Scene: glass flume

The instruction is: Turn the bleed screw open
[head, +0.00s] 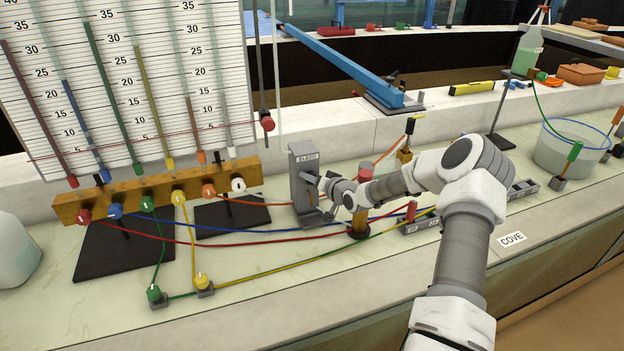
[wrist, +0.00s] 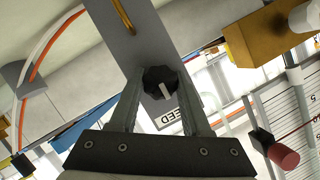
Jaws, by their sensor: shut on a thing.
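The bleed screw (wrist: 160,83) is a black lobed knob with a white pointer mark, on the face of a grey upright block in the wrist view. The block (head: 299,186) stands on the bench in the head view and bears a white BLEED label (head: 307,157), upside down and partly hidden in the wrist view (wrist: 168,117). My gripper (head: 319,181) reaches the block's face from the right. Its two fingers (wrist: 161,88) stand on either side of the knob and are shut on it. In the head view the knob is mostly hidden by my gripper.
A brass manifold (head: 130,199) with coloured knobs stands left of the block, before a scaled tube board (head: 130,80). Coloured hoses cross the bench in front. A red-topped post (head: 365,172) and brass fittings stand close by my arm. A water tub (head: 570,148) is far right.

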